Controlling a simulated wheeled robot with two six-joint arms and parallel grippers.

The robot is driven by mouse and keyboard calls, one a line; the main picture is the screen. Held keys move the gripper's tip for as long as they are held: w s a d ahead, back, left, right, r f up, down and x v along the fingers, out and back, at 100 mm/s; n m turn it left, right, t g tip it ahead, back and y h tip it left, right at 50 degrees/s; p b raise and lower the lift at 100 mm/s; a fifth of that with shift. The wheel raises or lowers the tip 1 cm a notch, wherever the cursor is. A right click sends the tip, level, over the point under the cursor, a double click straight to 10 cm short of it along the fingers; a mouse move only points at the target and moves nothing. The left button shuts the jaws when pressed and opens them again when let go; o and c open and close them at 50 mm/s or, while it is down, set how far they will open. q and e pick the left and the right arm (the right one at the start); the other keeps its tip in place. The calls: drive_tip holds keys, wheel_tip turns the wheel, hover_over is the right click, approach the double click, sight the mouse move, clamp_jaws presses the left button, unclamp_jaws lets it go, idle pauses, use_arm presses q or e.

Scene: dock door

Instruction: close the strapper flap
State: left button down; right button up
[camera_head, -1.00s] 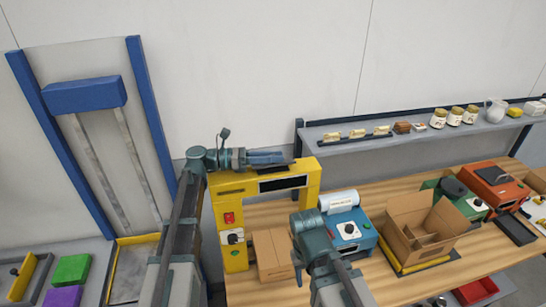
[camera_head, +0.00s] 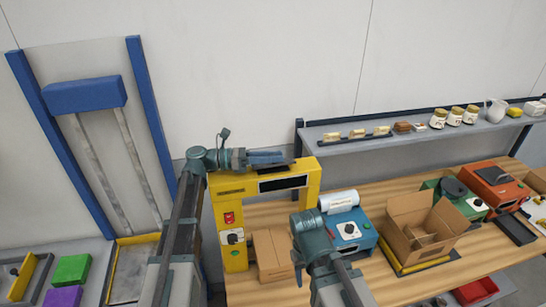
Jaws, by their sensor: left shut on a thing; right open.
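The yellow strapper (camera_head: 232,255) stands as an arch on the left end of the wooden bench. It has a dark slot (camera_head: 283,183) in its top beam, and a red switch and a knob on its left post. My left gripper (camera_head: 284,161) lies level along the top of the beam, shut on the strapper flap, a thin dark edge there that its fingers mostly hide. My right gripper (camera_head: 298,272) is open and points down in front of the bench, mostly hidden behind its own wrist.
A blue machine (camera_head: 351,232) with a white roll, an open carton (camera_head: 412,225) and an orange machine (camera_head: 494,184) stand to the right. A shelf (camera_head: 350,145) with jars runs behind. Bare wall is above.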

use_arm(q)
drive_tip(key=shift+s+f+m, duration=0.25)
drive_tip(key=shift+f+m, duration=0.05)
drive_tip(key=shift+m, duration=0.4)
drive_tip(key=c, duration=0.6)
unclamp_jaws()
drive_tip(key=a, duration=0.4)
drive_tip(key=s+a, duration=0.1)
drive_tip(key=a, duration=0.4)
drive_tip(key=s+a, duration=0.1)
drive_tip(key=a, duration=0.3)
drive_tip(key=shift+s+a+r, duration=0.1)
drive_tip(key=shift+a+r, duration=0.05)
drive_tip(key=shift+a, duration=0.1)
